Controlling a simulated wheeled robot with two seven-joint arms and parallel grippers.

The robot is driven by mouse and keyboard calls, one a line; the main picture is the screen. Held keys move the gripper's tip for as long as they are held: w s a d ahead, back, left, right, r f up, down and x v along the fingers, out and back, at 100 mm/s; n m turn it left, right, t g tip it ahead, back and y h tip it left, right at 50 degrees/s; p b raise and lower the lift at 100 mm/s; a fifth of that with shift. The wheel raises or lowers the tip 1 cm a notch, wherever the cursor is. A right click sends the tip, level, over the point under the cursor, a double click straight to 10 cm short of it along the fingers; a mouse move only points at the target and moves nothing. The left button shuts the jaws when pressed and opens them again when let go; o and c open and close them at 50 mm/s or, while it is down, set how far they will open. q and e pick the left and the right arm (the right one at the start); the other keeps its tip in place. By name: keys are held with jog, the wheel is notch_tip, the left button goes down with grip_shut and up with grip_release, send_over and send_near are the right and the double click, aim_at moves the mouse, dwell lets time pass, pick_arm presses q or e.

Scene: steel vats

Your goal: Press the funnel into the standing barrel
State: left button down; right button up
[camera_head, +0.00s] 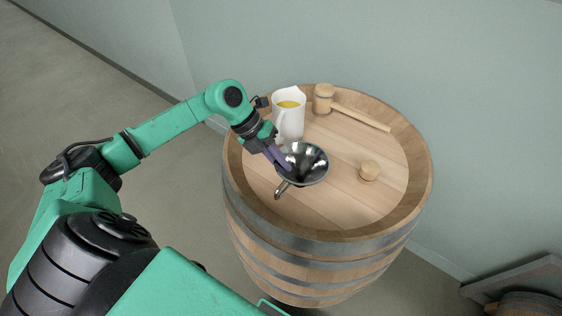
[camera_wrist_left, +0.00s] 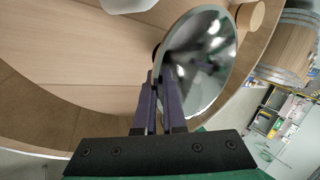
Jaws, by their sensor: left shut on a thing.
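The barrel (camera_head: 330,255) stands upright, with pale wood staves, grey hoops and a recessed wooden top. My left gripper (camera_head: 287,165) is shut on the rim of a shiny steel funnel (camera_head: 308,163) and holds it over the left front part of the barrel top. The funnel is tilted, its bowl facing up and its spout (camera_head: 281,190) pointing down and to the left. The wrist view shows the two fingers (camera_wrist_left: 160,95) at the edge of the funnel bowl (camera_wrist_left: 200,65). I cannot make out the barrel's hole for certain. My right gripper is not in view.
On the barrel top stand a white jug (camera_head: 291,122) of yellow liquid, close behind the gripper, a wooden mallet (camera_head: 323,98) at the back, and a round wooden bung (camera_head: 369,171) to the right. The front of the top is clear. A wall rises behind.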

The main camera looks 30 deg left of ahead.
pick_arm(q)
jog(key=shift+f+b, duration=0.7)
jog(key=shift+f, duration=0.25)
jog(key=c, duration=0.9)
grip_release()
jog(key=b+v, duration=0.2)
jog(key=v, duration=1.2)
jog(key=shift+a+r, duration=0.15)
jog(key=shift+r, duration=0.1)
